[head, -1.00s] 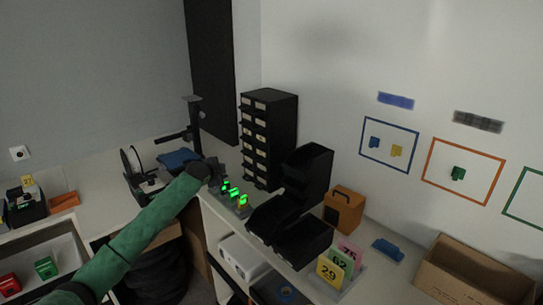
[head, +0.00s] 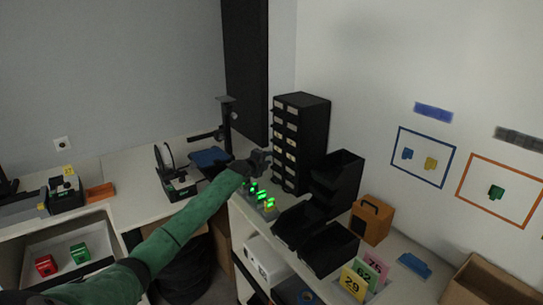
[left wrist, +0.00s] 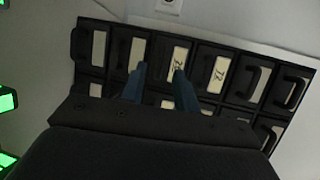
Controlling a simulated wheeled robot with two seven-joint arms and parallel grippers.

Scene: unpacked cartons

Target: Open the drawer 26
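A tall black drawer cabinet (head: 314,135) with two columns of small labelled drawers stands on the bench against the wall. My left gripper (head: 264,158) is in front of its drawer faces. In the left wrist view the drawers (left wrist: 205,75) fill the middle, turned sideways, with white labels and black handles. The gripper's two blue fingers (left wrist: 160,84) are apart, with nothing clearly held between them. A label with a handwritten number (left wrist: 178,62) shows near the right finger; I cannot read it surely. All visible drawers look shut. Finger contact with a handle is unclear. My right gripper is not in view.
Green-lit pieces (head: 262,196) stand on the bench just below my left gripper. Black open bins (head: 337,182) stand right of the cabinet, with an orange box (head: 371,219) and number cards (head: 363,276) beyond. A dark stand (head: 227,125) rises behind the gripper.

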